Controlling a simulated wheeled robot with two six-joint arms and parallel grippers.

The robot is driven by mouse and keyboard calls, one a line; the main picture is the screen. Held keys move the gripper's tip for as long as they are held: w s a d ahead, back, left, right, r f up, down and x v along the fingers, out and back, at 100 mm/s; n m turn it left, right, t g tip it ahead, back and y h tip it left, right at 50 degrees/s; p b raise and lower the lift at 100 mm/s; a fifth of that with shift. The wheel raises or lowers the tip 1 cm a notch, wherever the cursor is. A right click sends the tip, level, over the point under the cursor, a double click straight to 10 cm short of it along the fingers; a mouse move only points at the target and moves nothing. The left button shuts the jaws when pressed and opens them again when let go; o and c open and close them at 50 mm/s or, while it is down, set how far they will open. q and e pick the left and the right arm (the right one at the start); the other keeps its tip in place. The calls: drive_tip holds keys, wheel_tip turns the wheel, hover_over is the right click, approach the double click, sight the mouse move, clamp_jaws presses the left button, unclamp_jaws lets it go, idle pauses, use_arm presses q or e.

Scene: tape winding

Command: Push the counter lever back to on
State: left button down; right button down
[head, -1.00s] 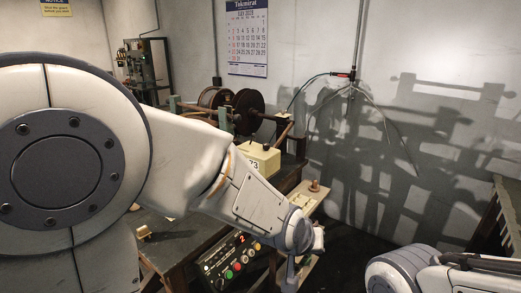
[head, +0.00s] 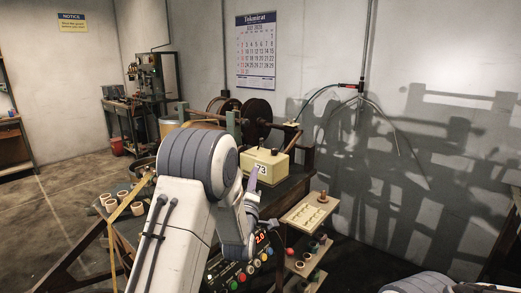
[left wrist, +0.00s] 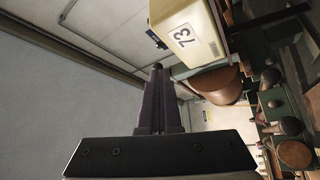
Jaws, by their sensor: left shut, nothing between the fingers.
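The counter looks to be the cream box with a "73" label (head: 268,168), on the bench; a small dark knob (head: 274,152) shows on its top. I cannot tell whether this knob is the lever or how it is set. The box also shows at the top of the left wrist view (left wrist: 196,38). My left gripper (head: 253,178) is at the box's front left side, fingers pointing up. In the left wrist view its fingers (left wrist: 158,70) are shut and empty, just below and left of the box. I cannot tell whether they touch it. My right gripper is out of view.
A control panel (head: 236,275) with coloured buttons and a red display is below my left gripper. A small wooden shelf (head: 306,214) stands to the right. Dark reels (head: 257,114) are behind the box. Several pale rings (head: 122,196) lie at the left.

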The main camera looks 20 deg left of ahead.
sight(261, 142)
use_arm(q)
drive_tip(key=p+x, duration=0.3)
drive_tip(key=x, duration=1)
drive_tip(key=shift+p, duration=0.4)
drive_tip(key=shift+w+a+r, duration=0.15)
drive_tip(key=shift+w, duration=0.35)
